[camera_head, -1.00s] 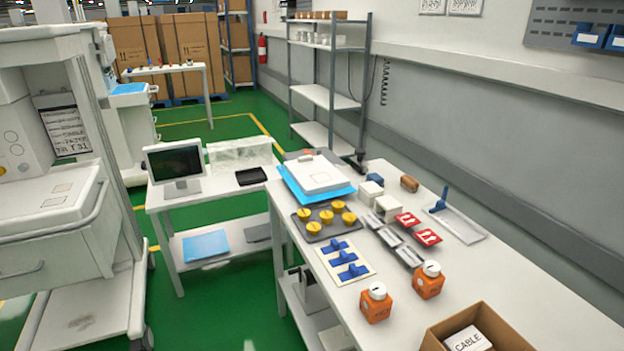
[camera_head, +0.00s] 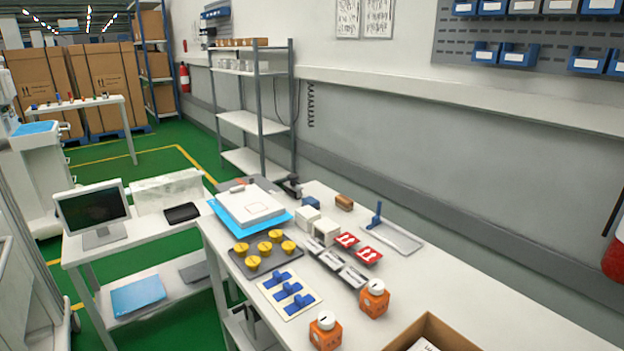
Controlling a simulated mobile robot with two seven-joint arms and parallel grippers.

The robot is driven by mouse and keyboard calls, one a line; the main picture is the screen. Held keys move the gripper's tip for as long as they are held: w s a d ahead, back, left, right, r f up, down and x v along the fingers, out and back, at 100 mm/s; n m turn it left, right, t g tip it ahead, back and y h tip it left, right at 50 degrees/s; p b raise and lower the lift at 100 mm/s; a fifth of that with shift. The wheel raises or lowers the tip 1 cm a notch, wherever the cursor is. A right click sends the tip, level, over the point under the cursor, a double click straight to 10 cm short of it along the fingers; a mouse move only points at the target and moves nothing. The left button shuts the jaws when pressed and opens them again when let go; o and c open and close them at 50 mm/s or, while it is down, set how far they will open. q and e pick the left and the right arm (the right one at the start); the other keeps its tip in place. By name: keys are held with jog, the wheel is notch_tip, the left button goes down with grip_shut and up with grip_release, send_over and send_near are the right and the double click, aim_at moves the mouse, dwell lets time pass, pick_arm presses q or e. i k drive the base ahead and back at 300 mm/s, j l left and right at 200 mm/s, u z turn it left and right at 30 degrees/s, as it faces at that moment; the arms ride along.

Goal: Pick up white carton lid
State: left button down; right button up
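A flat white lid-like piece (camera_head: 250,205) lies on a blue sheet (camera_head: 222,217) at the far end of the long white workbench (camera_head: 455,297). I cannot tell for sure that it is the carton lid. Two small white cartons (camera_head: 307,219) stand just right of it. An open brown cardboard box (camera_head: 437,332) is at the near edge, cut off by the frame, with a white item inside. Neither of my grippers shows in the head view.
Yellow knobs on a dark tray (camera_head: 237,261), blue parts on a pale card (camera_head: 287,293), red-and-white packs (camera_head: 368,256) and orange bottles (camera_head: 373,298) crowd the bench. A side table (camera_head: 149,236) with a monitor (camera_head: 92,211) stands left. The bench's right part is clear.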

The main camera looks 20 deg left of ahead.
aim_at(248, 205)
jog(key=i+j+z, duration=0.2)
jog(key=j+z, duration=0.2)
jog(key=j, duration=0.25)
jog(key=j+z, duration=0.4)
jog(key=j, duration=0.2)
jog(key=j+z, duration=0.4)
jog(key=j, duration=0.35)
jog(key=i, duration=0.05)
